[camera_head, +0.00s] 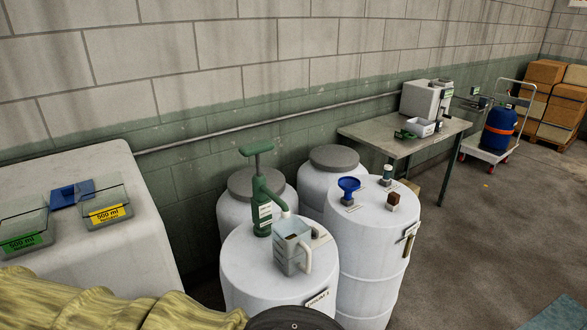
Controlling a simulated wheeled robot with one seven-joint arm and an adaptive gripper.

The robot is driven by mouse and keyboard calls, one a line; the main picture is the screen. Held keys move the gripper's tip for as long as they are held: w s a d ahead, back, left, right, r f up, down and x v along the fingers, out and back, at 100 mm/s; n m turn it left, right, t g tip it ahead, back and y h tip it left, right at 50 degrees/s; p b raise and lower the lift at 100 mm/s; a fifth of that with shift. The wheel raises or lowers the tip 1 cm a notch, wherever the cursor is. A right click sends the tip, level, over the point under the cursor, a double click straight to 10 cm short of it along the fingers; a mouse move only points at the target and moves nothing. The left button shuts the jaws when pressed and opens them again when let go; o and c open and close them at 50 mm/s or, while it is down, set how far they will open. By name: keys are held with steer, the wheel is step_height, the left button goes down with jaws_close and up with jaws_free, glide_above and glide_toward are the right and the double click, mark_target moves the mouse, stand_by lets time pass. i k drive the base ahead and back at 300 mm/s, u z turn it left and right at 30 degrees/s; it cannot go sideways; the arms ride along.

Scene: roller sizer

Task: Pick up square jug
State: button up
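The square jug (287,250) is a pale grey, open-topped, squarish container with a light handle on its right side. It stands upright on top of the front white drum (245,275), close to a green hand pump (262,195). The pump rises behind and to the left of the jug, and its pale spout tip reaches the jug's top edge; I cannot tell if they touch. My gripper is not in view.
Two lidded drums stand behind. A white block (110,235) at left carries labelled 500 ml trays. A table (400,133) stands against the wall. Open floor lies right.

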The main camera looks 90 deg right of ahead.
mark_target(291, 236)
steer(key=z, duration=3.7)
steer(key=k, duration=0.35)
steer(key=u, duration=0.2)
